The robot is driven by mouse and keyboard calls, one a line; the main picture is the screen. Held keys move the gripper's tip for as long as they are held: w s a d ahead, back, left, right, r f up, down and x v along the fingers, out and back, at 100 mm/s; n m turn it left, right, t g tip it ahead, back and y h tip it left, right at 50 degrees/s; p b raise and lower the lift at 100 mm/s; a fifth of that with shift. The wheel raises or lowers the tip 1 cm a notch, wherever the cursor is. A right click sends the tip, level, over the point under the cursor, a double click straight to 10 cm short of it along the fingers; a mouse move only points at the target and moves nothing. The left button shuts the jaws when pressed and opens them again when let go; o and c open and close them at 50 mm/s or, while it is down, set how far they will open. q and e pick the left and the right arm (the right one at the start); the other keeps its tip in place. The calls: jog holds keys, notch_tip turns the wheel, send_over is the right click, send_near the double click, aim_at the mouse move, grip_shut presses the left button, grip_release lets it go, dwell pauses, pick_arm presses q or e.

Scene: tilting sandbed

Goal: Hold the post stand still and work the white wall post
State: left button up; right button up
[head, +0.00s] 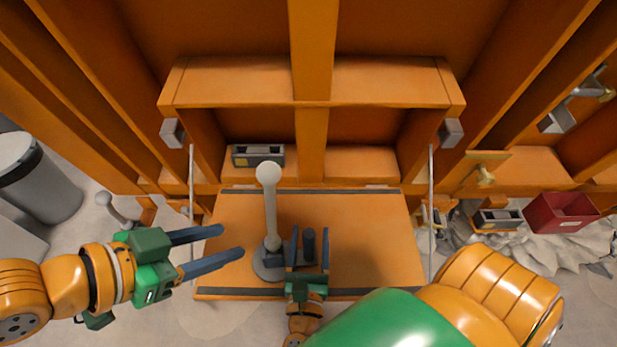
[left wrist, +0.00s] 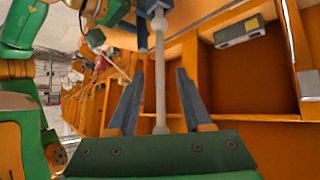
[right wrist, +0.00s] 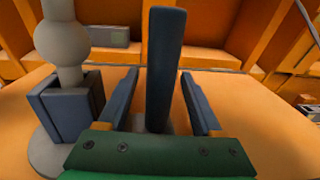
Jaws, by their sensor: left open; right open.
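The white post (head: 270,210) stands upright with a round knob on top, on a grey round stand base (head: 266,268) on the orange fold-down panel. The right wrist view shows its lower ball joint (right wrist: 62,42) in a dark blue block (right wrist: 66,104). A dark upright handle (head: 309,245) stands beside the post. My right gripper (head: 309,232) is open, one finger on each side of this handle; contact is unclear. My left gripper (head: 233,241) is open and empty, left of the post. In the left wrist view the white post (left wrist: 160,70) appears between its fingers, farther off.
The orange panel (head: 370,240) hangs on two side rods, its right part clear. A grey box (head: 258,155) sits in the recess behind. A red bin (head: 562,212) and another grey box (head: 497,219) stand at the right. A grey bin (head: 40,180) stands at the left.

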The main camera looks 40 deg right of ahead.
jog(key=shift+w+d, duration=0.15)
jog(key=shift+w, duration=0.15)
grip_shut()
pick_arm(q)
jog(key=shift+o, duration=0.3)
jog(key=shift+d+f, duration=0.2)
jog(key=shift+d, duration=0.05)
jog(key=n+t+h, duration=0.3)
jog(key=n+t, duration=0.3)
jog(key=t, duration=0.4)
send_near(272, 224)
jog(key=w+d+f, duration=0.1)
jog(key=w+f, duration=0.1)
pick_arm(e)
jog(key=shift+s, duration=0.1)
pick_arm(q)
jog(key=x, duration=1.1)
jog(key=shift+d+r, duration=0.35)
jog(key=shift+r, duration=0.05)
